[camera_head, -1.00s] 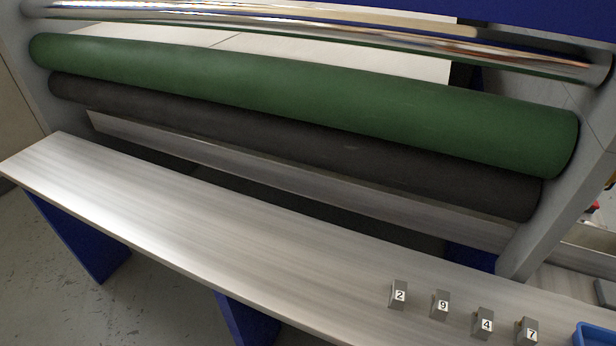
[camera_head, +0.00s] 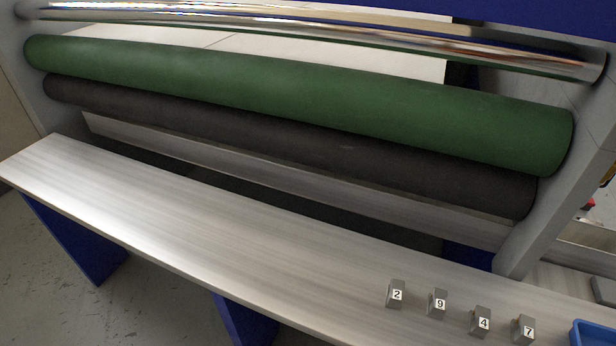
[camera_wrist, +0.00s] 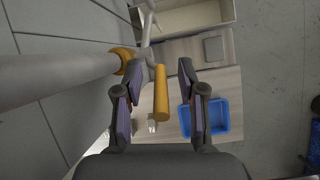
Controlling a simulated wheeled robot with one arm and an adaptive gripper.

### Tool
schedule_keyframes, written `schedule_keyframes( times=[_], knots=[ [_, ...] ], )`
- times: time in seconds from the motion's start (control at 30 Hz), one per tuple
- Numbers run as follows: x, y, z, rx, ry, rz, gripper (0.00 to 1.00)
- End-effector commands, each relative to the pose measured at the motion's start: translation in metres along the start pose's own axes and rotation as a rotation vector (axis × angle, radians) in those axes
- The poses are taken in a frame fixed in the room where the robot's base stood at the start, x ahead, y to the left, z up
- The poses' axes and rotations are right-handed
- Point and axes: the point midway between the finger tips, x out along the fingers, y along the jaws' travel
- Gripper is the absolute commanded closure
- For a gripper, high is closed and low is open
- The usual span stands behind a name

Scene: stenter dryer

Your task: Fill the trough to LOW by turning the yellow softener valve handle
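The yellow valve handle (camera_wrist: 161,95) shows in the wrist view as a straight bar pointing toward my gripper. It joins grey pipework beside a yellow collar (camera_wrist: 124,60) on a thick grey pipe. My gripper (camera_wrist: 157,75) is open, with one finger on each side of the handle. I see gaps between the handle and both fingers in the picture. An open metal trough-like box (camera_wrist: 192,18) is at the top of the wrist view, and part of it shows at the right edge of the head view (camera_head: 590,236). No LOW mark or liquid level is visible.
A blue bin (camera_wrist: 205,133) sits on the metal shelf (camera_head: 200,215), right of the handle in the wrist view. Several numbered metal blocks (camera_head: 397,293) stand on the shelf. Green (camera_head: 300,105) and black rollers (camera_head: 300,145) span the machine. The thick pipe (camera_wrist: 60,78) runs close to the left finger.

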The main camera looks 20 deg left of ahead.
Motion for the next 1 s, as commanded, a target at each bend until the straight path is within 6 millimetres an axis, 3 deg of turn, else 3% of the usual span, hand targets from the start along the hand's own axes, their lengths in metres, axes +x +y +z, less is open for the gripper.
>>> schedule_keyframes(
  times=[0.7, 1.0],
  knots=[
    [-0.067, 0.0, 0.0, 0.001, -0.001, 0.001, 0.6],
    [-0.069, -0.001, 0.0, 0.002, -0.001, 0.0, 0.6]
  ],
)
